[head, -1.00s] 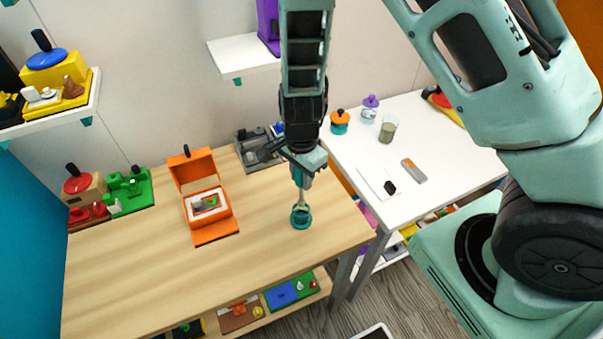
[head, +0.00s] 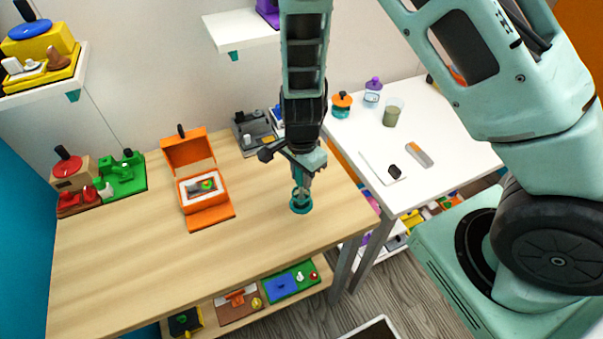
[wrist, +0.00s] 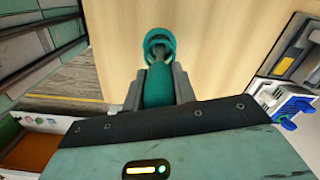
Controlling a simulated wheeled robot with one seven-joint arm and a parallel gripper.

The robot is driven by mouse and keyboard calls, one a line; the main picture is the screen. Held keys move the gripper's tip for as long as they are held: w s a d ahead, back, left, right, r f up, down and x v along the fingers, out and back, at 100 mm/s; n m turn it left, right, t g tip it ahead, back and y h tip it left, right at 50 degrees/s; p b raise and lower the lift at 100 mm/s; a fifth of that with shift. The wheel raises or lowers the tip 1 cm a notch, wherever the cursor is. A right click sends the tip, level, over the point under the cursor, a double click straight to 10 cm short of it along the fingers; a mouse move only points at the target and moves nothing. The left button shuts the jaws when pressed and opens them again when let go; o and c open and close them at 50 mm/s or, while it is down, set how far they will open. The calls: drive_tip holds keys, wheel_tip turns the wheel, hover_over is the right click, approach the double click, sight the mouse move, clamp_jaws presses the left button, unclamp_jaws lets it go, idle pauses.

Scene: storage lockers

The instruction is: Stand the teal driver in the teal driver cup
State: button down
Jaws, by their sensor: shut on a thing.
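The teal driver cup (head: 300,207) stands on the wooden table, near its right end. My gripper (head: 303,180) is right above it, pointing down and shut on the teal driver. In the wrist view the driver's thick teal handle (wrist: 158,88) lies between the two fingers, and the cup (wrist: 160,37) shows as a teal ring just past it. The driver's lower end is at the cup's mouth and appears to be inside it. I cannot see whether its tip touches the bottom.
An open orange box (head: 206,198) stands to the left. A grey device (head: 252,133) is at the back edge, and green (head: 122,176) and red pieces are at the far left. A white table (head: 440,135) with jars is at right. The wood around the cup is clear.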

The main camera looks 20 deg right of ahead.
drive_tip(key=shift+f, duration=0.25)
idle(0.7)
drive_tip(key=c, duration=1.1)
unclamp_jaws()
drive_tip(key=shift+o, duration=0.2)
wheel_tip(320, 180, up, 17)
drive_tip(key=s+a+n+b, duration=0.3)
drive_tip(key=s+n, duration=0.7)
drive_tip(key=n, duration=0.1)
drive_tip(key=s+a+n+b, duration=0.3)
drive_tip(key=s+n, duration=0.7)
drive_tip(key=n, duration=0.1)
drive_tip(key=shift+a+y, duration=0.2)
drive_tip(key=shift+y, duration=0.1)
